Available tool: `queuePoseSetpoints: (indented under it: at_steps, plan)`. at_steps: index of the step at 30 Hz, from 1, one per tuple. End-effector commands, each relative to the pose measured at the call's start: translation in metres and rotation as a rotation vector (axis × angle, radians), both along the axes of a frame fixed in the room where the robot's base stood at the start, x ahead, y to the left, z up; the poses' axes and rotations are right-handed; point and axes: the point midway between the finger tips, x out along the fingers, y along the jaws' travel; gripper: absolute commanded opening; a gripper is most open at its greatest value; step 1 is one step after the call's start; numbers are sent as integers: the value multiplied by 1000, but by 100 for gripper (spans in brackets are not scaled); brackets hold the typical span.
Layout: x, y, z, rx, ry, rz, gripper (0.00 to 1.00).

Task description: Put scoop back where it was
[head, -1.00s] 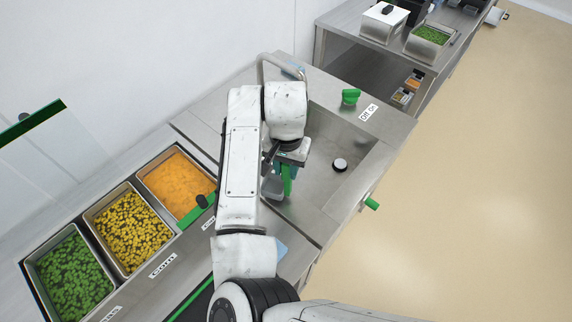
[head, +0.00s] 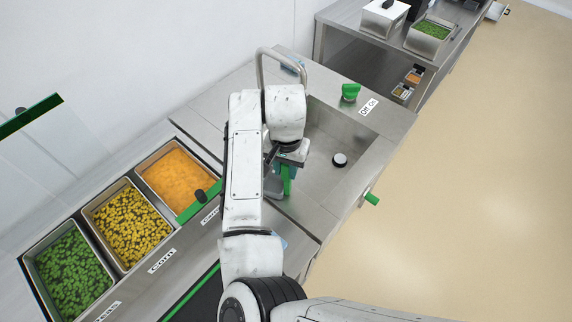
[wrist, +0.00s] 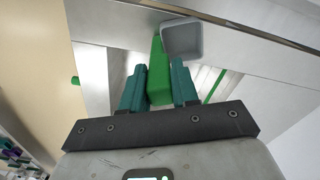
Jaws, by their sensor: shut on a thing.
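My gripper (wrist: 159,90) is shut on the green handle of the scoop, with its teal fingers on either side of the handle. The scoop's grey square cup (wrist: 182,38) shows beyond the fingertips in the wrist view. In the head view the green handle (head: 287,180) hangs below my gripper (head: 284,168), and the grey cup (head: 272,186) is partly hidden by my arm. The scoop is over the left edge of the sink (head: 322,165), near the counter between the sink and the food pans. I cannot tell if it touches anything.
Pans of peas (head: 70,270), corn (head: 127,225) and carrots (head: 180,178) sit in the counter at left. A tall faucet (head: 262,62) and a green knob (head: 350,91) stand by the sink. A second table (head: 400,50) is at the back right. Open floor lies at right.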

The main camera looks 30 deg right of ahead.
Motion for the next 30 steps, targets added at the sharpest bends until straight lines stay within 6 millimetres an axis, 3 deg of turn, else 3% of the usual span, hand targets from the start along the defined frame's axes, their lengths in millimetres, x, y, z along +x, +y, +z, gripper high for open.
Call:
queuePoseSetpoints:
  at_steps: [8,9,18,23,28,30]
  plan:
    - [0,0,0,-1,-1,1,0]
    - [0,0,0,-1,-1,1,30]
    - [0,0,0,-1,-1,0,59]
    - [0,0,0,-1,-1,0,59]
    - [0,0,0,-1,1,0,44]
    - [0,0,0,-1,1,0,42]
